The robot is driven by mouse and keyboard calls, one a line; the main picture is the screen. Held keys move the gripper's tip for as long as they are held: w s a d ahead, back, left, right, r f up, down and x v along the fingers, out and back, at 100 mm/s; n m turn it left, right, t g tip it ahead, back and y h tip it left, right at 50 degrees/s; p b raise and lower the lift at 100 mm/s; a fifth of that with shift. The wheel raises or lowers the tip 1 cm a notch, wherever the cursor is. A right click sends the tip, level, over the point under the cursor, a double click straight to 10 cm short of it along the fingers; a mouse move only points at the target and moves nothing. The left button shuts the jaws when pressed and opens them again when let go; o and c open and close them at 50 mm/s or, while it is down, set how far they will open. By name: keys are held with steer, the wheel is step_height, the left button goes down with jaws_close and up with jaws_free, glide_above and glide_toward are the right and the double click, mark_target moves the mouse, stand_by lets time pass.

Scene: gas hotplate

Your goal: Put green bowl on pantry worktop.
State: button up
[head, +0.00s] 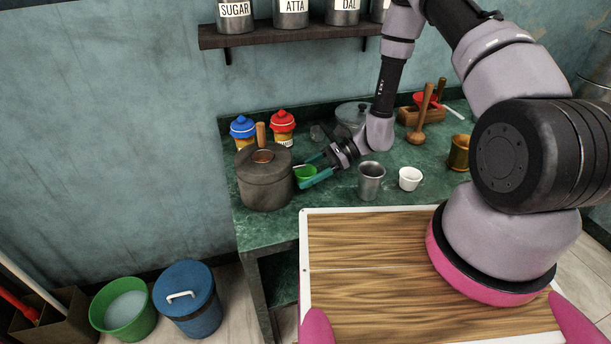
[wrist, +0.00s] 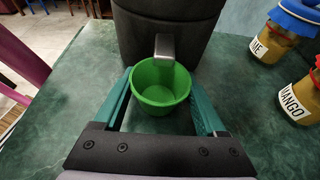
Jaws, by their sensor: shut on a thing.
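My gripper (head: 311,170) reaches in from the right and is shut on the bowl; the wrist view shows the gripper (wrist: 160,100) with a finger on each side. I cannot tell whether the bowl's base touches the worktop.
Jars with blue (head: 242,130) and red (head: 283,125) covers stand behind. A metal tumbler (head: 371,181) and white cup (head: 410,178) stand to the right.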

steer(key=shift+f, duration=0.3)
steer(key=shift+f, duration=0.1)
steer(key=o, duration=1.3)
steer(key=shift+d, duration=0.1)
steer(key=shift+c, duration=0.2)
